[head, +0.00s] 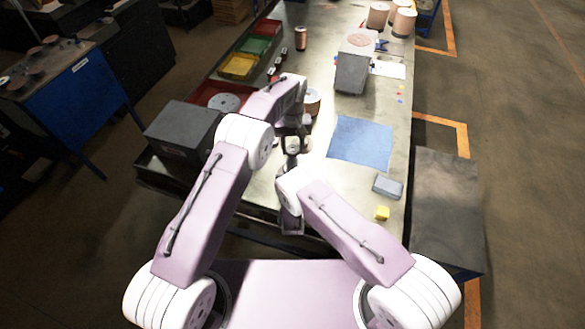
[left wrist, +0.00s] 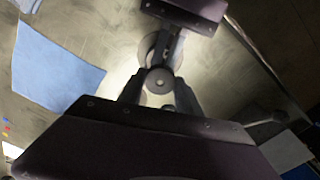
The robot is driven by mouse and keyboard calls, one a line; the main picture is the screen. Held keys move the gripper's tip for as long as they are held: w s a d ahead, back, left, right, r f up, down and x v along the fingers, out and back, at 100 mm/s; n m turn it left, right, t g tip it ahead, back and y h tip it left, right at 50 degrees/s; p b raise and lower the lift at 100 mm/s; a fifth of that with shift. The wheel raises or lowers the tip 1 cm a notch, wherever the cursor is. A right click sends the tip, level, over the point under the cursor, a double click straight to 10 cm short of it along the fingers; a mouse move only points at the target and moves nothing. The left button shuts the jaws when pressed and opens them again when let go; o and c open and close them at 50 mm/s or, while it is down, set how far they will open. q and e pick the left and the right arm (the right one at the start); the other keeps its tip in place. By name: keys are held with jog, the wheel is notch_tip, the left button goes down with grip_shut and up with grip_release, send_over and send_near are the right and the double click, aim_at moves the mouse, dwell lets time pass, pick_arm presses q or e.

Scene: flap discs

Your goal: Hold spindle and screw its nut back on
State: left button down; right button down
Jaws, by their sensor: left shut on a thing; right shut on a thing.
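My left gripper (head: 293,128) and my right gripper (head: 291,150) meet closely over the left part of the bench, in the middle of the head view. In the left wrist view my left gripper (left wrist: 160,92) has its fingers on both sides of a small round grey piece with a central hole, apparently the spindle (left wrist: 160,80). My right gripper (left wrist: 166,52) reaches in from the top, its fingers shut close against the same spot. The nut cannot be told apart from the spindle and fingers. A pale round shape lies partly hidden behind the fingers.
A blue mat (head: 361,139) lies right of the grippers. A dark box (head: 182,130) stands left. Red, yellow and green trays and a grey container (head: 351,73) are farther back.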

pick_arm(q)
jog(key=m, duration=0.6)
jog(key=shift+s+m, duration=0.1)
jog(key=shift+m, duration=0.3)
jog(key=m, duration=0.3)
jog(key=shift+f+m, duration=0.1)
jog(key=shift+m, duration=0.2)
jog(key=m, duration=0.9)
jog(key=shift+m, duration=0.4)
jog(key=m, duration=1.8)
jog(key=shift+f, duration=0.1)
